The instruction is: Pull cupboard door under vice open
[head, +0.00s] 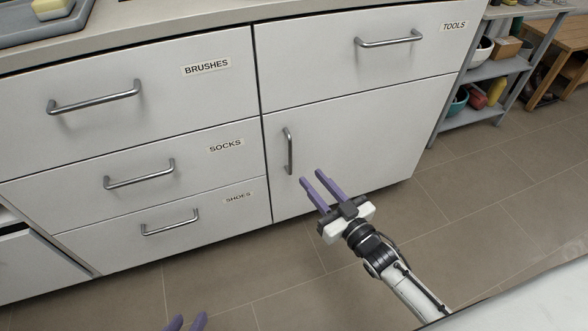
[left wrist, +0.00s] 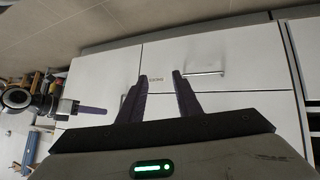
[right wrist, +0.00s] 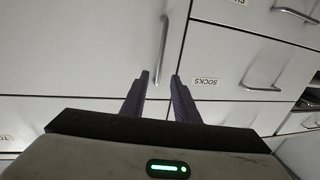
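The white cupboard door (head: 350,140) is below the TOOLS drawer, shut flush with the cabinet front. Its upright metal bar handle (head: 289,151) is near the door's left edge. The handle also shows in the right wrist view (right wrist: 164,50), ahead of the fingertips. No vice is in view. My right gripper (head: 313,178) is open and empty, just right of and below the handle in the head view, apart from it. My left gripper (head: 187,322) shows only its purple fingertips at the bottom edge. In the left wrist view (left wrist: 160,76) it is open and empty, facing the drawers.
The TOOLS drawer (head: 350,58) is above the door. The BRUSHES (head: 120,110), SOCKS (head: 125,168) and SHOES (head: 170,222) drawers are shut at the left. A shelf (head: 485,80) with bowls stands at the right. The tiled floor (head: 230,285) before the cabinet is clear.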

